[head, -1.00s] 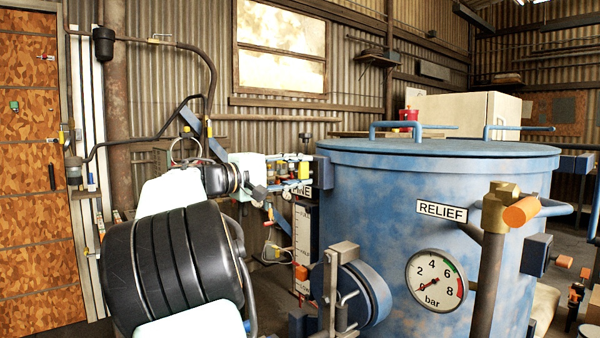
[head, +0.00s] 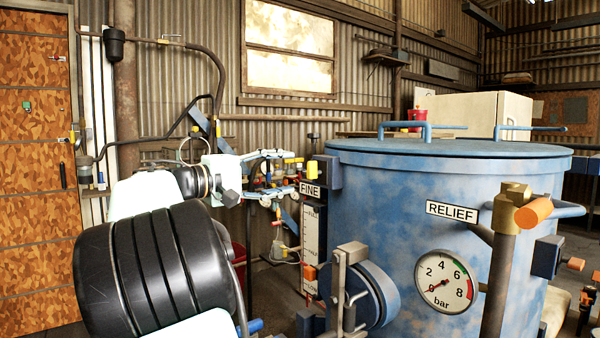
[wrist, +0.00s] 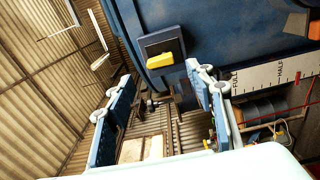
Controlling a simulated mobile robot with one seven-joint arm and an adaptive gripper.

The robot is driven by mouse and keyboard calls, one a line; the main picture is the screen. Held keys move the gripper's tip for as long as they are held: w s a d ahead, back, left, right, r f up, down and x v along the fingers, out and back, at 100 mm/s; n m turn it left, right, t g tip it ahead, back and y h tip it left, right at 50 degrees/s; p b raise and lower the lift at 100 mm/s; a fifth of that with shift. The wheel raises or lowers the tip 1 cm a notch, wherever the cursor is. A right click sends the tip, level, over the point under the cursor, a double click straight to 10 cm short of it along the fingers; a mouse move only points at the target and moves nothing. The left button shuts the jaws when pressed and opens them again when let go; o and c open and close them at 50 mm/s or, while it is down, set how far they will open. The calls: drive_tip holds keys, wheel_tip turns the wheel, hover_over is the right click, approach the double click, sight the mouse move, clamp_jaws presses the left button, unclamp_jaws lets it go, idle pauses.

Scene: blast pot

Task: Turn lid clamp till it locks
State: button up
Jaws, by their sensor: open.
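The blue pot (head: 400,240) stands at the right with its lid (head: 450,149) down. On its left side a dark square block (head: 327,172) carries a short yellow handle (head: 312,170), which looks like the lid clamp. In the wrist view the yellow handle (wrist: 160,61) lies slightly tilted across its dark plate (wrist: 172,44). My gripper (head: 290,172) is left of the handle in the head view. In the wrist view my gripper (wrist: 159,74) is open and empty, its two blue fingers spread wide. The handle shows just past the fingertips, between them; the remaining distance is unclear.
A FINE label (head: 310,190) and level scale (head: 313,245) stand just below the handle. A round hatch (head: 365,295), pressure gauge (head: 445,281) near zero, and RELIEF pipe (head: 497,270) occupy the pot's front. A hose (head: 215,75) hangs on the wall behind my arm.

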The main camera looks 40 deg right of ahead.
drive_tip(key=a, duration=0.4)
drive_tip(key=shift+w, duration=0.2)
idle(0.3)
